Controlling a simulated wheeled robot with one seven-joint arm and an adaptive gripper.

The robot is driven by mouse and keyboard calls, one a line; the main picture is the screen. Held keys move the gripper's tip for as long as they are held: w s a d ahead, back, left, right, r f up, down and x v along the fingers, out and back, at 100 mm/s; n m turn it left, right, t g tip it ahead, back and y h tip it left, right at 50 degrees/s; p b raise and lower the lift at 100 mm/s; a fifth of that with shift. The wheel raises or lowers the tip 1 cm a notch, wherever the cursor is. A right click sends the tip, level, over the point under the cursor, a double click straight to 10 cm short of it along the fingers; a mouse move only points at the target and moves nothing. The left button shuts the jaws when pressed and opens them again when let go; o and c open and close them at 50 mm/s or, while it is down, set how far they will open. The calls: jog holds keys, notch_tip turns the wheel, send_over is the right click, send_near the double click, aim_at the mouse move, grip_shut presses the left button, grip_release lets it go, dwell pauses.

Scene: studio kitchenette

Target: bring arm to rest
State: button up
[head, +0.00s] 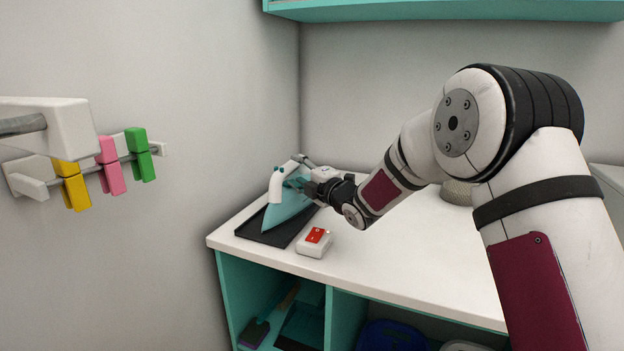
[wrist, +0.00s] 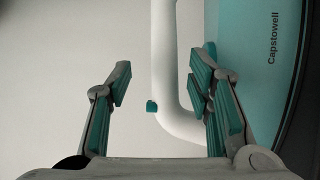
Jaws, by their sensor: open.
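My gripper (wrist: 160,100) is open in the wrist view, its two teal-padded fingers spread apart. The white handle (wrist: 163,80) of a teal iron lies between and beyond the fingers, closer to the right finger. I cannot tell whether a finger touches it. In the head view my arm reaches across the counter, and my gripper (head: 300,184) is at the iron (head: 290,208). The iron stands on a dark mat, partly hidden by my gripper.
The dark mat (head: 254,232) lies at the counter's left end. A white box with a red top (head: 316,240) is beside it. Pegs (head: 110,165) hang on a wall rail at left. A teal shelf (head: 450,10) is above. The white counter (head: 400,258) is clear in front of my arm.

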jog(key=s+d+r+m+g+h+p, duration=0.1)
jog(key=s+d+r+m+h+p, duration=0.15)
jog(key=s+d+r+m, duration=0.4)
jog(key=s+d+r+m+g+h+p, duration=0.1)
jog(key=s+d+m+h, duration=0.25)
jog(key=s+d, duration=0.55)
jog(key=s+d+r+m+h+p, duration=0.2)
jog(key=s+d+r+m+h, duration=0.2)
jog(key=s+d, duration=0.3)
jog(key=s+d+m+g+p, duration=0.1)
jog(key=s+m, duration=0.3)
jog(key=s, duration=0.7)
jog(key=s+d+f+m+g+h+p, duration=0.1)
jog(key=s+m+g, duration=0.3)
jog(key=s, duration=0.8)
jog(key=s+d+m+g+p, duration=0.3)
jog(key=s+m, duration=0.1)
jog(key=s, duration=0.8)
jog(key=shift+f, duration=0.35)
